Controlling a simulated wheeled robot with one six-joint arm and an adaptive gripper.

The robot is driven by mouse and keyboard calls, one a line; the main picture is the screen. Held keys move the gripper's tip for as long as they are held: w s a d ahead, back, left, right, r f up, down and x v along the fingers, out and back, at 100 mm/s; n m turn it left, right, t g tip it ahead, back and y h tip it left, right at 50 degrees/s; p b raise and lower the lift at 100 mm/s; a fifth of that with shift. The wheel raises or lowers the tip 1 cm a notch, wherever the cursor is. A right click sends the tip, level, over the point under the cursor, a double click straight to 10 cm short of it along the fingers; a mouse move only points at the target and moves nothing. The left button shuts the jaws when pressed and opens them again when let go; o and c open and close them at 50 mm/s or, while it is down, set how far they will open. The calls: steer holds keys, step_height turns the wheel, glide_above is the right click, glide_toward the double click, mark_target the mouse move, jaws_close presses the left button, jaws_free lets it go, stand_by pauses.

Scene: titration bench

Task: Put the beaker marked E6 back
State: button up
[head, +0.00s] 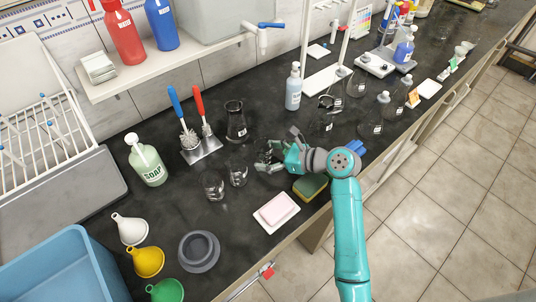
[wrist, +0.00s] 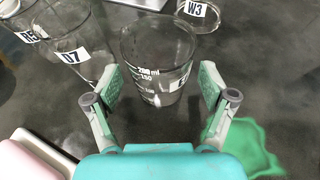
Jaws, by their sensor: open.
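A clear glass beaker (wrist: 157,62) with white volume marks stands upright on the dark bench in the wrist view. Its white label is turned to the right side, and I cannot read it fully. My gripper (wrist: 160,88) is open, with one finger on each side of the beaker; I cannot tell whether they touch it. In the head view my gripper (head: 268,160) is low over the middle of the bench and hides most of the beaker. No label reading E6 is legible in either view.
Glassware marked D7 (wrist: 75,56) stands close left of the beaker, with more glass behind. Glassware marked W3 (wrist: 198,12) is behind right. A green patch (wrist: 245,142) lies at right. A sponge (head: 310,187) and pink soap on a dish (head: 276,210) are near the front edge.

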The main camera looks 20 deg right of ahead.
steer(key=shift+r, duration=0.1)
steer(key=shift+s+d+r, duration=0.1)
steer(key=shift+d+r, duration=0.05)
steer(key=v, duration=1.1)
steer(key=shift+s+d+r, duration=0.15)
steer(key=shift+s, duration=0.1)
